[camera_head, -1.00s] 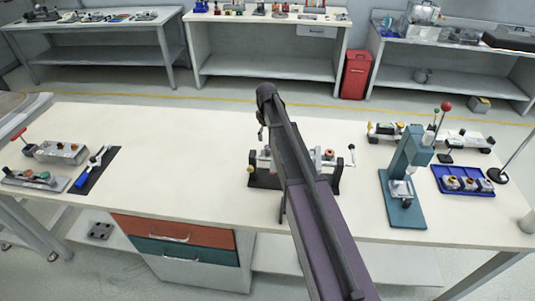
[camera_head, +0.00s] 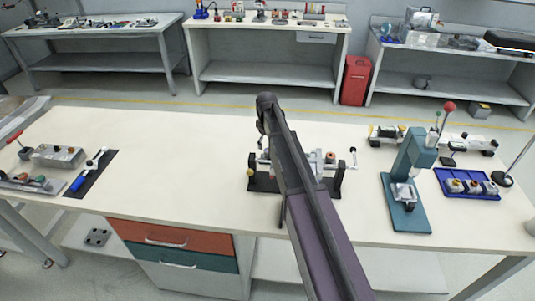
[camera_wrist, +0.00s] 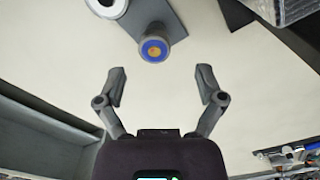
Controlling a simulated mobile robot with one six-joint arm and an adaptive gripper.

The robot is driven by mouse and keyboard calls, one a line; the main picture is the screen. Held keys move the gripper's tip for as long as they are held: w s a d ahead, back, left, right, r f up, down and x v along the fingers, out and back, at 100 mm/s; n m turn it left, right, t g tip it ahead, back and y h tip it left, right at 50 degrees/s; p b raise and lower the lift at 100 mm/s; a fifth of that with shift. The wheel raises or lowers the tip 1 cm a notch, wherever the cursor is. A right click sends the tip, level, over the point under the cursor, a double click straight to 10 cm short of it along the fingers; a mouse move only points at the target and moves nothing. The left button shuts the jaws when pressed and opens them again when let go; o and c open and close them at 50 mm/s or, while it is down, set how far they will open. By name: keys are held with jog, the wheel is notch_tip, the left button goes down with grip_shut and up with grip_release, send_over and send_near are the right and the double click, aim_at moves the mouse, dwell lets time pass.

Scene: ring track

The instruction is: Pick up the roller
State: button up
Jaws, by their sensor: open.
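I cannot tell for sure which thing is the roller. In the wrist view my gripper (camera_wrist: 160,86) is open, with nothing between its fingers. Just beyond the fingertips, in line with the gap, is a round grey end with a blue ring and a tan centre (camera_wrist: 154,49). It is apart from both fingers. In the head view a dark-based fixture (camera_head: 264,186) with upright end stands sits mid-table, with an orange-brown part (camera_head: 330,157) at its right. My arm covers its middle, and the gripper itself is not clearly seen there.
A green press (camera_head: 408,206) and a blue tray (camera_head: 474,194) of small parts stand on the right. A dark mat (camera_head: 98,170) with a blue-handled tool and a grey block (camera_head: 58,156) lie at left. The table between mat and fixture is bare.

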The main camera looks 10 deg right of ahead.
aim_at(267, 150)
jog(key=shift+w+d+f+b, duration=0.1)
jog(key=shift+f+b, duration=0.65)
jog(key=shift+f, duration=0.05)
jog(key=shift+w+d+f+b, duration=0.1)
jog(key=shift+f+b, duration=0.6)
jog(key=shift+f, duration=0.05)
jog(key=shift+f+b, duration=1)
grip_shut()
